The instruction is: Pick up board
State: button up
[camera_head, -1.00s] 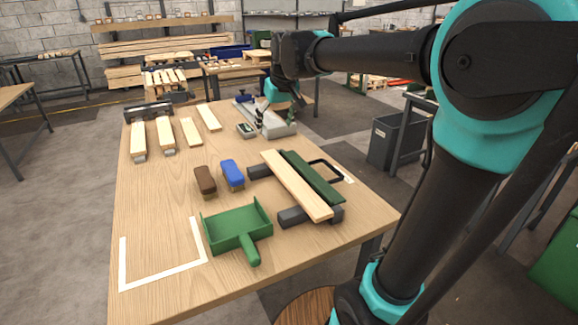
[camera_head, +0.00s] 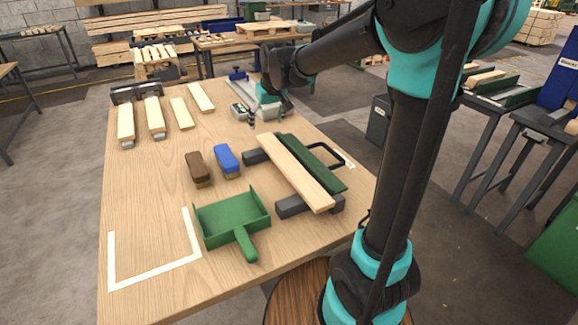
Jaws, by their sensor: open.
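Several pale wooden boards lie on the table. One long board (camera_head: 295,172) rests across two dark supports, beside a green strip (camera_head: 310,163). At the far left are more boards: one (camera_head: 126,123) and its neighbour (camera_head: 155,117) with their near ends raised on small blocks, then a shorter board (camera_head: 181,113) and another (camera_head: 201,97). I cannot tell which board the task means. My gripper (camera_head: 267,114) is open, pointing down near the far right edge of the table, beyond the long board. It partly hides the grey device there. No board is seen between its fingers.
A green dustpan (camera_head: 228,219), brown brush (camera_head: 199,168) and blue brush (camera_head: 227,159) occupy the near middle. A white tape outline (camera_head: 155,275) marks bare table at near left. A grey device (camera_head: 240,112) stands by my gripper. A dark rack (camera_head: 136,93) stands at the far left.

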aim_at(264, 135)
jog(key=shift+x, duration=3.3)
jog(key=shift+w+r, duration=0.1)
jog(key=shift+c, duration=0.3)
jog(key=c, duration=1.5)
jog(key=shift+o, duration=0.2)
